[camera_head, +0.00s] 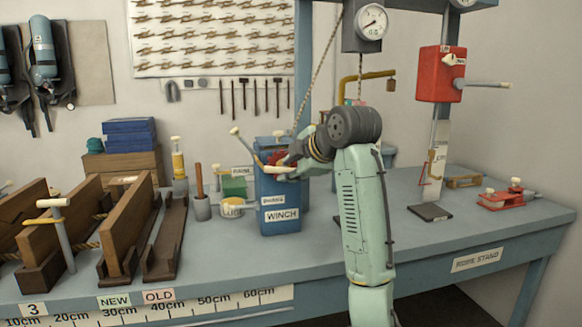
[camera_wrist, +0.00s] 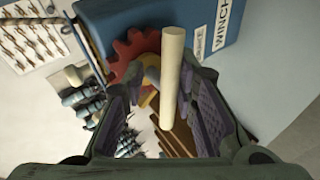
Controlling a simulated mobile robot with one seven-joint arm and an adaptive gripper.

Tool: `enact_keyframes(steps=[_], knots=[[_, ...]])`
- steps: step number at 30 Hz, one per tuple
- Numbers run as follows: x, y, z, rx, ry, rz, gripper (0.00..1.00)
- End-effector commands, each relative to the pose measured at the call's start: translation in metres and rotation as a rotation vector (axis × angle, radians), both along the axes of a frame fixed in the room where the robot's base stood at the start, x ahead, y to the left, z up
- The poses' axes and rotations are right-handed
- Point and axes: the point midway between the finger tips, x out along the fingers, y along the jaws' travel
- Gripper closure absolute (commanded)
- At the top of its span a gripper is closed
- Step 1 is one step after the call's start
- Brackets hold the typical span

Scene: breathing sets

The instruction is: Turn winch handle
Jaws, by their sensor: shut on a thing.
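The blue winch (camera_head: 281,217), labelled WINCH, stands on the bench at the middle of the head view. Its blue case also shows at the top of the wrist view (camera_wrist: 200,32), with a red toothed gear (camera_wrist: 134,52) at its side. The winch handle has a cream rod-like grip (camera_head: 279,170), near the top of the winch, and it also shows in the wrist view (camera_wrist: 172,75). My gripper (camera_head: 287,162) is at this grip, with its fingers (camera_wrist: 165,112) on either side of it, shut on it. My wrist hides part of the winch's upper right in the head view.
Wooden blocks and rope holders (camera_head: 125,225) fill the bench's left side. A cup (camera_head: 201,208) and a yellow-topped pot (camera_head: 233,207) stand left of the winch. A red box with a lever (camera_head: 440,75) is on the right post.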

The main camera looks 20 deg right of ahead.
Motion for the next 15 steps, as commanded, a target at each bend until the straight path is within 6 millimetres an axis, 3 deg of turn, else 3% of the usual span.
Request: enact_keyframes(steps=[10,11,15], knots=[[0.0006,0.0006,-0.0011,-0.003,0.002,0.001,1.00],[0.0006,0.0006,-0.0011,-0.003,0.002,0.001,0.73],[0.0005,0.0005,-0.0010,-0.002,0.002,0.001,0.64]])
